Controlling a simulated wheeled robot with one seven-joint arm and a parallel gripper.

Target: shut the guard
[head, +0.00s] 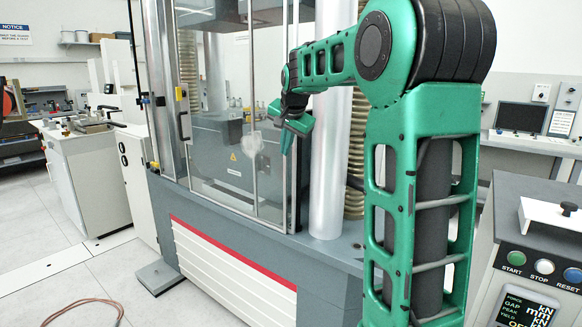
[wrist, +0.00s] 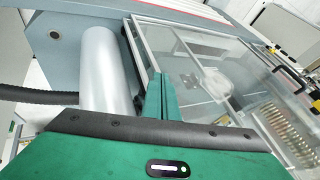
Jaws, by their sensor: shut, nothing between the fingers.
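The guard (head: 252,143) is a clear panel in a thin grey metal frame on the front of the testing machine, with a whitish scuffed patch. In the wrist view the guard (wrist: 215,82) fills the right half. A dark handle (head: 184,126) is near its left side in the head view. My gripper (head: 288,140) is shut and empty at the guard's right edge. In the wrist view its green fingers (wrist: 160,95) are beside the near frame bar; I cannot tell whether they touch it. I cannot tell whether the guard is fully closed.
A thick silver column (head: 330,130) stands just right of my gripper and also shows in the wrist view (wrist: 105,70). A control panel (head: 540,270) with buttons and a display stands at the right.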

